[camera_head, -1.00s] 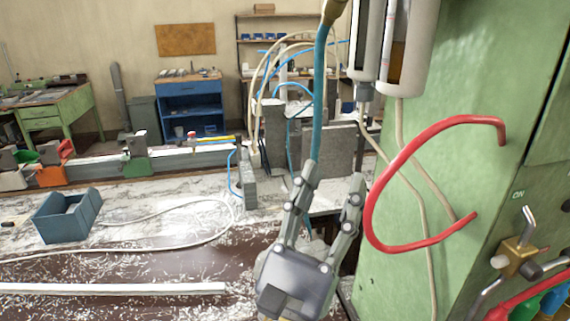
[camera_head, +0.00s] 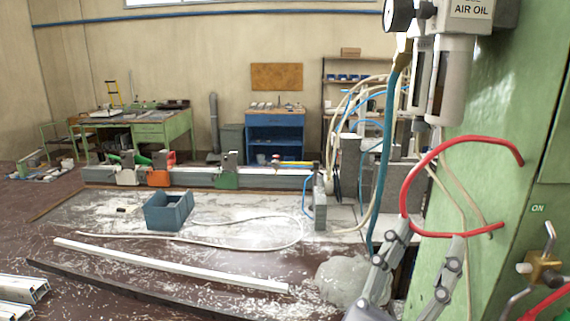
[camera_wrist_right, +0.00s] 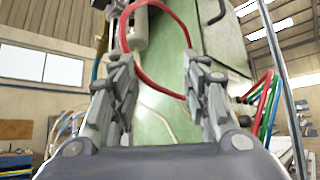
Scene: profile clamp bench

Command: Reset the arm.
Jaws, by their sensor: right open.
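My right gripper (camera_head: 425,258) is open at the lower right of the head view, in front of the green machine cabinet (camera_head: 500,150). Its two fingers stand apart with nothing between them that I can see held. In the right wrist view the open fingers (camera_wrist_right: 157,85) point up at the cabinet, with a red hose (camera_wrist_right: 150,12) looping behind them. The red hose (camera_head: 408,190) also shows just above the fingertips in the head view; I cannot tell whether they touch. My left gripper is not in view.
A blue hose (camera_head: 385,150) hangs close left of the right gripper. The air-oil unit (camera_head: 452,80) and a brass valve (camera_head: 543,270) are on the cabinet.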

